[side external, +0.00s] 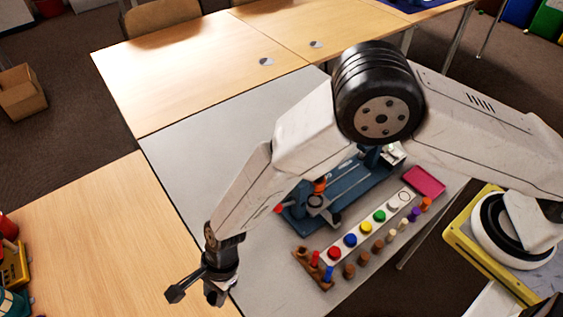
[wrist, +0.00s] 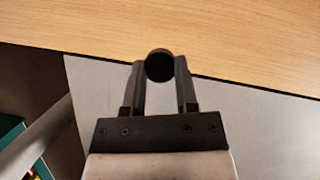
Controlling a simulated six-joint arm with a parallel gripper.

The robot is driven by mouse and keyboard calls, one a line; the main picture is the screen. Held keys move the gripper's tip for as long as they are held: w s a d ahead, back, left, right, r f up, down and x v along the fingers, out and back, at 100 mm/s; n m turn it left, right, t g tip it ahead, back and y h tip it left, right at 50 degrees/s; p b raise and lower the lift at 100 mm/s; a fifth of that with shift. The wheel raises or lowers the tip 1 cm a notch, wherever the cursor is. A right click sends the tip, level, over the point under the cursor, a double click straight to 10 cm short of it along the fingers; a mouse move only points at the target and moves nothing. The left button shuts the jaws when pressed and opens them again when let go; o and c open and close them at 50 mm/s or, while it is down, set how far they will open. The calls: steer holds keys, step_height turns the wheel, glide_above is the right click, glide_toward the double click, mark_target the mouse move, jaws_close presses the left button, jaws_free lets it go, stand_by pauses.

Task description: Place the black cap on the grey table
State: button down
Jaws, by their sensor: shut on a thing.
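The black cap (wrist: 159,65) shows as a dark round disc between my fingertips in the wrist view. My gripper (wrist: 159,78) is shut on it, with one finger on each side. In the side external view my gripper (side external: 216,294) is low at the front left corner of the grey table (side external: 200,150); I cannot make out the cap apart from the dark fingers there. In the wrist view the grey table (wrist: 245,112) lies below the fingers, and the cap overlaps its border with a wooden table. The height of the cap above the surface is hard to tell.
A wooden table (side external: 90,240) adjoins at the left, another (side external: 200,60) at the back. A white strip (side external: 350,240) with coloured discs, several small pegs, a blue device (side external: 350,190) and a pink block (side external: 424,181) stand right of centre. The grey table's left part is clear.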

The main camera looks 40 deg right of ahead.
mark_target(206, 307)
steer(key=shift+w+a+f, duration=0.35)
steer(key=shift+a+f, duration=0.05)
steer(key=shift+f, duration=0.2)
steer(key=shift+w+a+f, duration=0.35)
steer(key=shift+a+f, duration=0.05)
steer(key=shift+f, duration=0.2)
steer(key=shift+f, duration=0.1)
steer(key=shift+w+a+f, duration=0.25)
steer(key=shift+f, duration=1.5)
steer(key=shift+f, duration=0.2)
steer(key=shift+c, duration=1.9)
jaws_free()
steer(key=shift+r, duration=0.15)
steer(key=v, duration=0.7)
steer(key=shift+r, duration=0.3)
